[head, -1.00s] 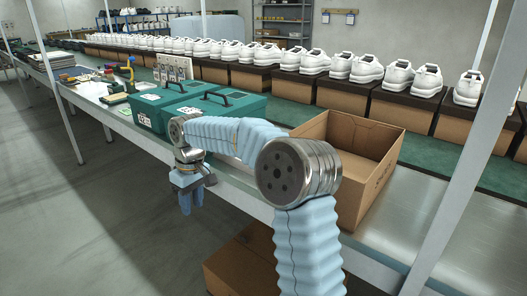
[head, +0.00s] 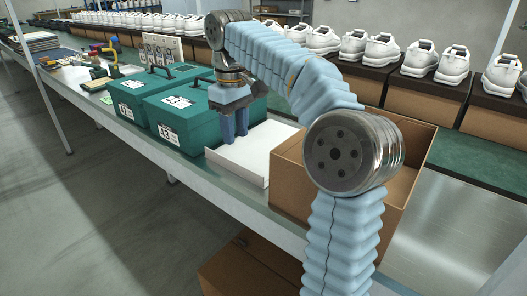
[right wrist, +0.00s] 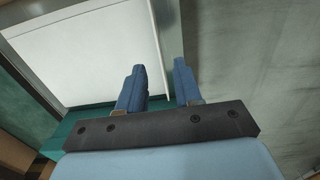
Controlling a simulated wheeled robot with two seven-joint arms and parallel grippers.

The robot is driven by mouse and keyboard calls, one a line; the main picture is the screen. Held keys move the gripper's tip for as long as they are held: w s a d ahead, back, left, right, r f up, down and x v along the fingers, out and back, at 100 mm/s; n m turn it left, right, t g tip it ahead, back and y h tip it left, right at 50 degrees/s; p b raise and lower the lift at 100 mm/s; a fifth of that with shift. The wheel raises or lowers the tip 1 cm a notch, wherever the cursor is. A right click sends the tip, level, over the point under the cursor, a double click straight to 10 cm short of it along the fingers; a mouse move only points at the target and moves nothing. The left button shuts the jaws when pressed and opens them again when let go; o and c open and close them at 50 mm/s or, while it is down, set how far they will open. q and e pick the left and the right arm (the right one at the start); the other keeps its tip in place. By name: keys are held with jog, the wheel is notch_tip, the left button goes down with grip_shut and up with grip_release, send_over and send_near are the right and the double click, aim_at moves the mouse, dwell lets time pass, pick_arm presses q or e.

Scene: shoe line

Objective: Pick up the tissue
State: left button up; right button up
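My right gripper (head: 236,124) points down near the left end of a flat white thing (head: 254,156) with a low rim, on the bench between the green cases and the cardboard box. I cannot tell whether this white thing is tissue or a shallow tray holding it. In the right wrist view its flat white face (right wrist: 88,50) fills the upper left. No separate tissue can be made out. My left gripper is not in view.
Two green cases (head: 185,118) stand left of my right gripper. An open cardboard box (head: 290,177) stands to the right, partly hidden by my arm. White shoes (head: 385,48) line the back on brown boxes. The bench's front edge runs beside the floor (head: 90,200).

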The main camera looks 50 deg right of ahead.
aim_at(237, 159)
jog(key=f, duration=0.4)
jog(key=f+b, duration=0.1)
jog(key=f, duration=0.3)
jog(key=shift+w+d+f, duration=0.2)
jog(key=shift+f, duration=0.2)
jog(key=shift+c, duration=0.5)
grip_shut()
